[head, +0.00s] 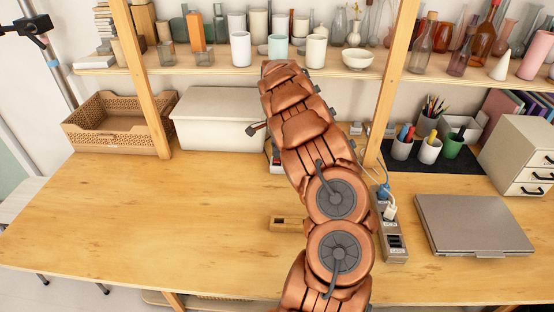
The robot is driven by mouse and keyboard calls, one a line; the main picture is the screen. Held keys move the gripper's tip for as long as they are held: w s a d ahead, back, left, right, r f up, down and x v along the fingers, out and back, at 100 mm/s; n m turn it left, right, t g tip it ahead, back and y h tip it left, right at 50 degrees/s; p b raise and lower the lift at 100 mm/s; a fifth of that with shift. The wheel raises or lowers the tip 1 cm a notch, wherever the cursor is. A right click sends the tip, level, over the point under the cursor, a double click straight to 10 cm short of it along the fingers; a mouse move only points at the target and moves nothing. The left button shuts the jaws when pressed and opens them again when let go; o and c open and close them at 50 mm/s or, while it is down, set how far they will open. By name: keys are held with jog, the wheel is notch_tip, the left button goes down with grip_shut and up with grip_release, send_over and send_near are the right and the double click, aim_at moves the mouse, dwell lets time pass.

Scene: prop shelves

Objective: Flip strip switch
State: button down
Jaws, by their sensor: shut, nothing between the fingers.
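A grey power strip (393,240) lies on the wooden table just right of my arm, running from the back toward the front. A white plug (390,211) with a cable sits in its far part, and dark sockets or a switch show at its near end. The switch's position is too small to tell. My copper arm rises through the middle of the view and covers part of the table and the strip's left side. My gripper is not visible; the arm hides it or it is out of view.
A closed grey laptop (474,225) lies right of the strip. A small wooden block (286,224) sits left of my arm. Behind are a white box (215,118), a woven basket (118,123), pen cups (428,150) and shelf posts. The table's left side is clear.

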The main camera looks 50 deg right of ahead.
aim_at(277, 161)
jog(key=shift+f+b, duration=0.5)
jog(key=shift+f, duration=0.75)
dwell(0.8)
jog(key=shift+r+p, duration=0.45)
jog(key=shift+r, duration=3.1)
jog(key=shift+a, duration=0.1)
